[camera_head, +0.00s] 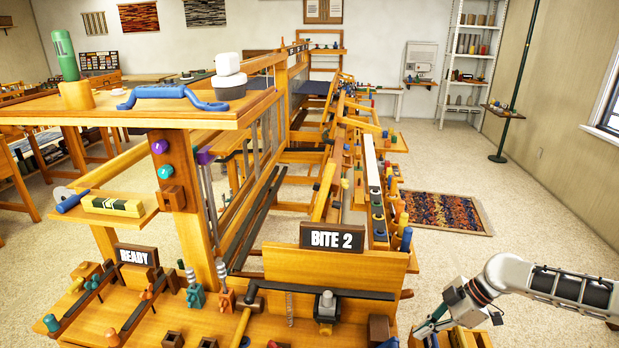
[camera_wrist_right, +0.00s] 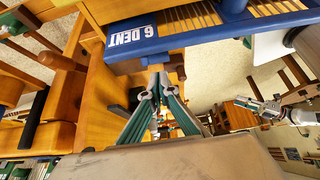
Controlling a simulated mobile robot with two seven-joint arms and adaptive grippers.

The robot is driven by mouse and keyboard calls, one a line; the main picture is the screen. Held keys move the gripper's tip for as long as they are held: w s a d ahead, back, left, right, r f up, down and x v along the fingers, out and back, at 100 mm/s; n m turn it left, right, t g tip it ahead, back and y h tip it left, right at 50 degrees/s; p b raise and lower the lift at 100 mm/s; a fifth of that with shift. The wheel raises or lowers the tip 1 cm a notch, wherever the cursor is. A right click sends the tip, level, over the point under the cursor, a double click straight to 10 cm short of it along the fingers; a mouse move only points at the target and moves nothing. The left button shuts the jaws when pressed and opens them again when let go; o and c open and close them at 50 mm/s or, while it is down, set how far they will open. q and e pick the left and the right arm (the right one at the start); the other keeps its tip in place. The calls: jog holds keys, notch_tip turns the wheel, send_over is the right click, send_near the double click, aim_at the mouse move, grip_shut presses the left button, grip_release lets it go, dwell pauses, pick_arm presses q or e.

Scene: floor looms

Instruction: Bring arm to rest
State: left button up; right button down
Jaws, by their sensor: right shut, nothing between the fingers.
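My right gripper (camera_head: 432,328) is at the lower right of the head view, beside the right end of the loom's front bench (camera_head: 340,265). In the right wrist view its two green and grey fingers (camera_wrist_right: 157,72) come together at the tips, with nothing held. The tips show in front of a wooden part under a blue frame marked "6 DENT" (camera_wrist_right: 130,42); I cannot tell whether they touch it. A pale arm, seemingly my left, is at the right of the wrist view, its gripper end (camera_wrist_right: 262,106) too small to read. The left arm is out of the head view.
A patterned rug (camera_head: 440,212) lies beyond the loom. The floor (camera_head: 530,235) at the right is open.

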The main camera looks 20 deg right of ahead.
jog(key=s+a+f+n+h, duration=0.1)
jog(key=s+a+f, duration=0.15)
jog(key=a, duration=0.45)
jog(key=s+a+f+n, duration=0.1)
jog(key=s+a+f, duration=0.15)
jog(key=a, duration=0.45)
jog(key=s+a+f+n+h, duration=0.1)
jog(key=s+a+f, duration=0.15)
jog(key=a, duration=0.45)
jog(key=s+d+r+m+t+h, duration=0.2)
jog(key=s+d+r+m+h, duration=0.15)
jog(key=d+r, duration=0.25)
jog(key=s+d+r+m+t+h, duration=0.2)
jog(key=d+r+m+h, duration=0.3)
jog(key=d+r, duration=0.15)
jog(key=w+a+f+m+t+y, duration=0.1)
jog(key=a+f+m+t+y, duration=0.2)
jog(key=a+f+y, duration=0.4)
jog(key=a+f+t, duration=0.1)
jog(key=a+f, duration=0.7)
jog(key=shift+w+a+f, duration=0.2)
jog(key=shift+w+a, duration=0.2)
